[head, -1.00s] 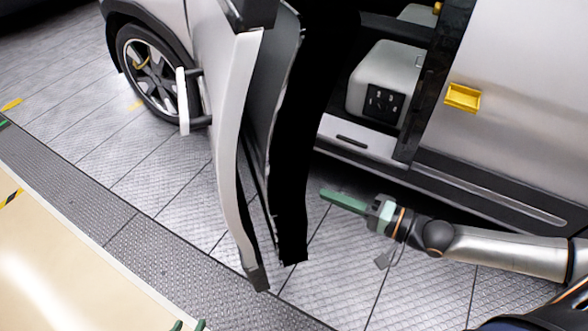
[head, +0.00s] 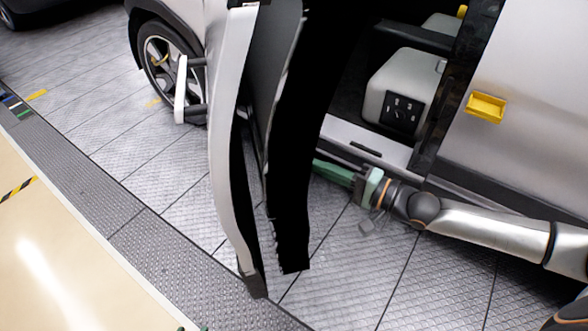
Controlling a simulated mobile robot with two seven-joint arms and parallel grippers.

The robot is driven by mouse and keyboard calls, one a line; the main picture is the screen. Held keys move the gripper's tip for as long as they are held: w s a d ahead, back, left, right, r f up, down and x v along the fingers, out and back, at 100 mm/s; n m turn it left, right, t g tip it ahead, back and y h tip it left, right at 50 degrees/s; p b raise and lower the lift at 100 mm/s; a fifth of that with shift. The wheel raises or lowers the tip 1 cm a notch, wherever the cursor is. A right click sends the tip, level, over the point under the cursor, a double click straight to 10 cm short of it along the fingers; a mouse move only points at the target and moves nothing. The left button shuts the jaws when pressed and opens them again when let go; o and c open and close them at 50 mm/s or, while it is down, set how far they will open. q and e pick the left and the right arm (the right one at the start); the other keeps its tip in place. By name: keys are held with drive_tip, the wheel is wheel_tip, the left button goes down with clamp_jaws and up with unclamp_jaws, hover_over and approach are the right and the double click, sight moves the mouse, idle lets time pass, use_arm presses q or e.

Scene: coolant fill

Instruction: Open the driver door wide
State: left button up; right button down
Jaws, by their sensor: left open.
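The driver door (head: 228,130) stands ajar, swung out from the car body, its pale outer edge and black inner side facing me. The door opening shows the interior with a light grey seat base (head: 395,88). My right gripper (head: 335,174), on the arm from the right, reaches behind the door's black inner side, between door and sill. Its green fingertips are partly hidden by the door, so contact and jaw opening cannot be told.
A yellow handle (head: 486,107) sits on the rear door panel. A front wheel (head: 172,68) is beyond the door on the left. The tiled floor (head: 130,140) left of the door is clear. A beige surface (head: 60,240) fills the lower left.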

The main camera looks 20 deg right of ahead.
drive_tip(key=shift+w+a+f, duration=0.1)
drive_tip(key=shift+w+a, duration=0.2)
drive_tip(key=shift+a, duration=0.6)
drive_tip(key=shift+w+a+r, duration=0.1)
drive_tip(key=shift+w+a, duration=0.15)
drive_tip(key=shift+a, duration=0.6)
drive_tip(key=shift+w+a+f, duration=0.1)
drive_tip(key=shift+w+a, duration=0.2)
drive_tip(key=shift+a, duration=0.6)
